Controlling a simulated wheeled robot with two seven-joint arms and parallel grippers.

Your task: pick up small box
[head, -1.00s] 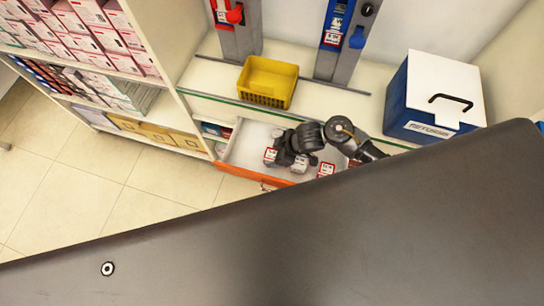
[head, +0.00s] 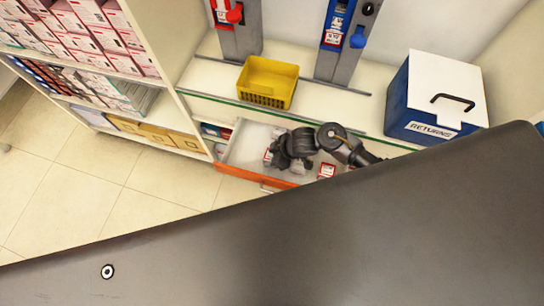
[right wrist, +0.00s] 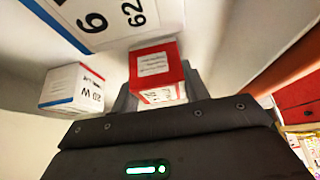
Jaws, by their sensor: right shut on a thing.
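A small red and white box (right wrist: 158,72) sits between the fingers of my right gripper (right wrist: 162,92) in the right wrist view. The gripper is shut on it. In the head view my right gripper (head: 285,165) is low inside an open drawer (head: 243,148) with an orange front, and the arm hides the held box. A white box with a blue edge (right wrist: 72,88) lies left of the gripper in the wrist view, apart from it. Small red and white boxes also show in the drawer, one right of the gripper (head: 327,170). My left gripper is out of view.
A yellow basket (head: 268,82) and a blue and white returns box (head: 436,98) stand on the counter behind the drawer. Shelves of cartons (head: 100,50) stand at left. A large white labelled surface (right wrist: 105,18) is close above the gripper in the wrist view. The floor at left is clear.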

